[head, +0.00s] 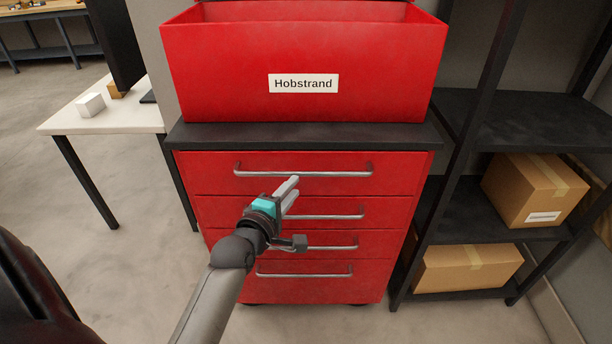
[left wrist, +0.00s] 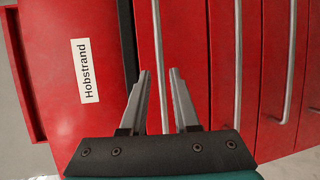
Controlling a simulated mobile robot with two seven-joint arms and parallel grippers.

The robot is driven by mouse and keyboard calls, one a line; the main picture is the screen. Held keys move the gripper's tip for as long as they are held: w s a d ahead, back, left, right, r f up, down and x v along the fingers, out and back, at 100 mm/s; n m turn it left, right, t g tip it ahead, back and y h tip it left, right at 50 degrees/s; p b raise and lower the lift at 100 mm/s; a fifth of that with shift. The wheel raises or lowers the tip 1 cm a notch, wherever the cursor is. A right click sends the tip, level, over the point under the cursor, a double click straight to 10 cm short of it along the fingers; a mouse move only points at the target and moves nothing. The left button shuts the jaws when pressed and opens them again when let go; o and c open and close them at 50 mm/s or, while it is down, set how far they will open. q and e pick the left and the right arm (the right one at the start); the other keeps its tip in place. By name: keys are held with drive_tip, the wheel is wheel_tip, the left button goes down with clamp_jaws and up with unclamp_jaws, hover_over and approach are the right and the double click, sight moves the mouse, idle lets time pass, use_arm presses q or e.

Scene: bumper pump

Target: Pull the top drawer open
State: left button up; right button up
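The red cabinet has several drawers, each with a silver bar handle. The top drawer (head: 215,180) is shut flush under the black worktop (head: 300,135). Its handle (head: 335,173) runs level across its front. My left gripper (head: 294,187) is open and empty in front of the top drawer, its fingertips close to the handle's middle and slightly below it in the head view. In the left wrist view, the top handle (left wrist: 156,40) lines up between the two open fingers (left wrist: 160,71). I cannot tell how much depth separates them. My right gripper is not in view.
A red bin labelled Hobstrand (head: 230,75) stands on the worktop. Lower drawer handles (head: 335,215) lie just under my gripper. A black shelf (head: 480,200) with cardboard boxes (head: 535,185) stands right, a white table (head: 110,120) left. Bare floor (head: 120,260) shows at left.

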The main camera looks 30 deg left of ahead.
sight(306, 174)
use_arm(q)
drive_tip(key=b+x, duration=0.2)
drive_tip(key=x, duration=0.5)
drive_tip(key=shift+w+f, duration=0.15)
drive_tip(key=shift+w, duration=0.5)
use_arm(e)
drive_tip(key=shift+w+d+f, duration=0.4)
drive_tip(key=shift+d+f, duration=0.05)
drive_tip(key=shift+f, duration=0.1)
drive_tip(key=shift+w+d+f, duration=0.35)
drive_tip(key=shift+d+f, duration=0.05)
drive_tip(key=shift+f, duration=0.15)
use_arm(q)
drive_tip(key=shift+c, duration=0.3)
clamp_jaws()
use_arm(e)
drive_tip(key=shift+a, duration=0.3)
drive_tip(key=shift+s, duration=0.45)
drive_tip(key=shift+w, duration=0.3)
